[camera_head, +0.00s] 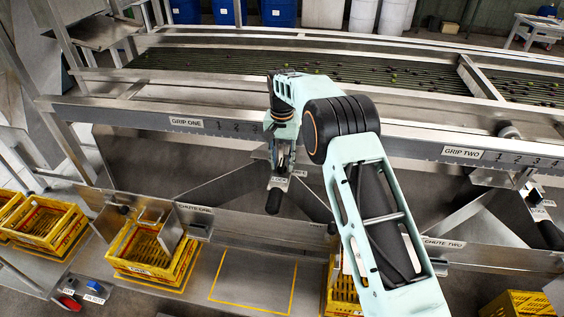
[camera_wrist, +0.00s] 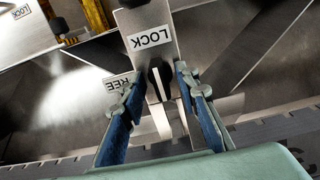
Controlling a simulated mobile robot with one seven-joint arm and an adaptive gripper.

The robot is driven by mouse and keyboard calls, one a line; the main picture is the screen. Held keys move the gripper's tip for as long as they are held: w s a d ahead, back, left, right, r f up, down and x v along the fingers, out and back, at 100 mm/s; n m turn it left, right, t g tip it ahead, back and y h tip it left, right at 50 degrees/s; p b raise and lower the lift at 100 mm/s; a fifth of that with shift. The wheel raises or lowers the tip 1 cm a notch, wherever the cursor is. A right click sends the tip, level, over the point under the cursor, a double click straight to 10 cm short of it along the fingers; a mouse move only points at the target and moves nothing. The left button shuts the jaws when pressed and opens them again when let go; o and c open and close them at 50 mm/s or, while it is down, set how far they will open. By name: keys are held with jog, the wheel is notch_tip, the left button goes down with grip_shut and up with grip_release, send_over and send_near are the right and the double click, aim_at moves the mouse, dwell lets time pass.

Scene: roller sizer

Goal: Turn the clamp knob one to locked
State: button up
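Clamp knob one (camera_wrist: 158,84) is a small black bar knob with a pale line on it, on a metal plate (camera_wrist: 185,45) in the wrist view. It lies lengthwise with the plate, one end towards the LOCK label (camera_wrist: 150,39). A second label, partly covered and reading "REE" (camera_wrist: 117,86), is to its left. My gripper (camera_wrist: 158,76) is open, its blue-padded fingers on either side of the knob, with visible gaps. Contact is not visible. In the head view my gripper (camera_head: 283,157) is at the plate under the GRIP ONE rail and hides the knob.
A black handle (camera_head: 273,202) hangs below the plate. The GRIP ONE rail (camera_head: 150,118) runs just above. A second LOCK plate with a black handle (camera_head: 551,236) is at the far right.

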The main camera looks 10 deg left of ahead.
aim_at(282, 162)
notch_tip(282, 162, up, 12)
dwell(0.4)
